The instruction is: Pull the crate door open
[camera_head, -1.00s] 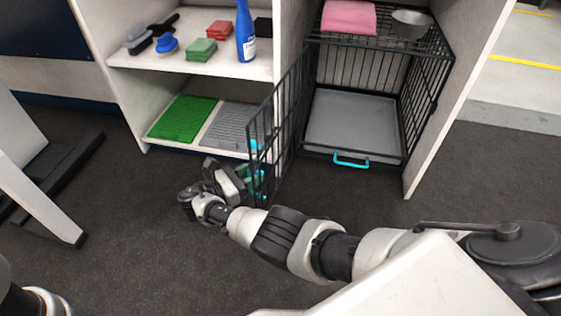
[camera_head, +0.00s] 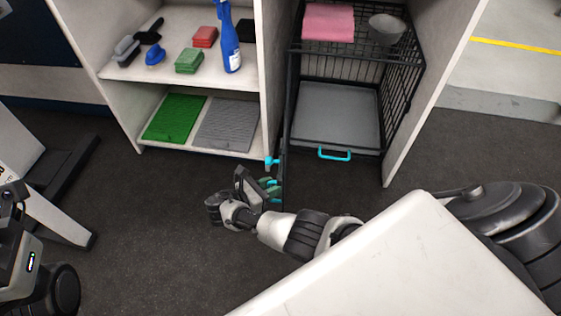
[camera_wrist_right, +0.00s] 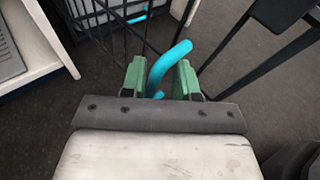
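The crate door (camera_head: 287,120) is a black barred panel on the left side of the crate opening. It stands swung out from the crate and shows almost edge-on. Its cyan handle (camera_wrist_right: 172,62) lies between the green fingers of my right gripper (camera_wrist_right: 160,78). The right gripper (camera_head: 268,188) also shows at the door's outer edge in the head view. A dark gap seems to show beside the handle, so whether the fingers clamp it is unclear. The black wire crate (camera_head: 405,95) is open at the front. My left gripper is not clearly seen.
A cyan-handled grey tray (camera_head: 337,112) lies in the crate. A white panel (camera_head: 435,85) bounds the right. Dark floor (camera_head: 170,220) is clear in front.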

